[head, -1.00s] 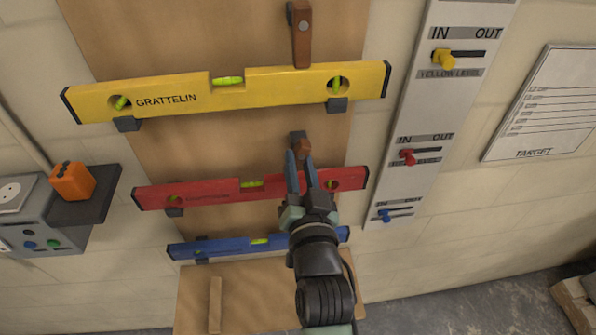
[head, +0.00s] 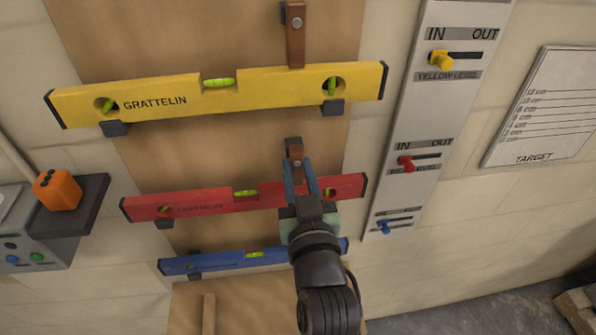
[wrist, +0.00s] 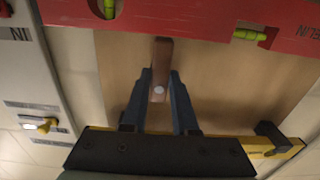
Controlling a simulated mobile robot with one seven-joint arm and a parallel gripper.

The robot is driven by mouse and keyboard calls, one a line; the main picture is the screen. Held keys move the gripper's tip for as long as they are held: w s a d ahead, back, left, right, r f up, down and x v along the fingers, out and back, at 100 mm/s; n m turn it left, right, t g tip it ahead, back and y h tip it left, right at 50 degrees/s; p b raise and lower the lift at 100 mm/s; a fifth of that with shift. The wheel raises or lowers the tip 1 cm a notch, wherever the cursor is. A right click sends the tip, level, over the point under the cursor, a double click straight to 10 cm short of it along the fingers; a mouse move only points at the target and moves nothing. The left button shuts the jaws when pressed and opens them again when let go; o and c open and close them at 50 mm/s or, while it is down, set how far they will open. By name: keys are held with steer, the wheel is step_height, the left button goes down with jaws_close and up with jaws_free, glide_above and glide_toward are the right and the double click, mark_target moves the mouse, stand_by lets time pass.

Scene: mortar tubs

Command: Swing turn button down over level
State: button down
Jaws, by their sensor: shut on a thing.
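The brown wooden turn button (head: 295,150) sits above the middle right of the red level (head: 205,203), below the yellow level. In the wrist view the button (wrist: 159,88) shows a pale pivot screw and points towards the red level (wrist: 220,22), which appears at the top there. Its tip meets the level's edge; whether it overlaps the face is unclear. My gripper (head: 299,168) comes from below, in front of the red level. Its fingers (wrist: 160,80) lie on both sides of the button, shut on it. My gripper hides part of the level.
The yellow level (head: 220,98) rests on brackets above, with its own turn button (head: 295,40) pointing down. The blue level (head: 215,261) is below. A marker panel (head: 425,110) with yellow, red and blue sliders is right. An orange block (head: 57,190) stands on the left shelf.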

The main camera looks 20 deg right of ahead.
steer(key=c, duration=0.7)
jaws_free()
steer(key=shift+s+a+f, duration=0.1)
steer(key=shift+s, duration=0.35)
steer(key=b+v, duration=0.3)
steer(key=v, duration=0.9)
